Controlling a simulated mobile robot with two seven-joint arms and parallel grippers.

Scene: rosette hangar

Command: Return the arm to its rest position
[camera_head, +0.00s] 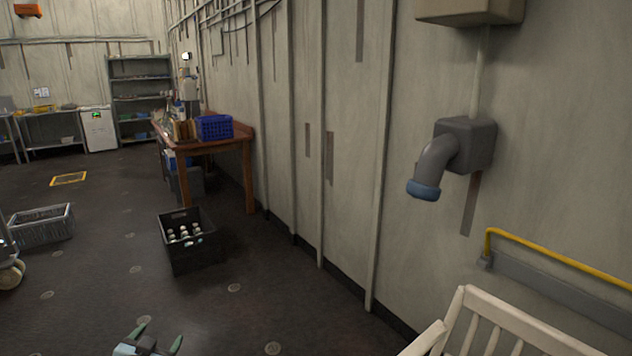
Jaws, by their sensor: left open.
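My left gripper (158,340) shows at the bottom edge of the head view, left of centre. Its two greenish fingers stand apart with nothing between them. It is over the dark floor, and the rest of its arm is cut off by the frame edge. My right gripper is not in view.
A black crate (195,264) with several white-capped bottles stands on the floor ahead. A grey basket (40,230) is at the left. A wooden table (213,148) with a blue crate (214,127) stands against the wall. A white bench (490,322) is at lower right.

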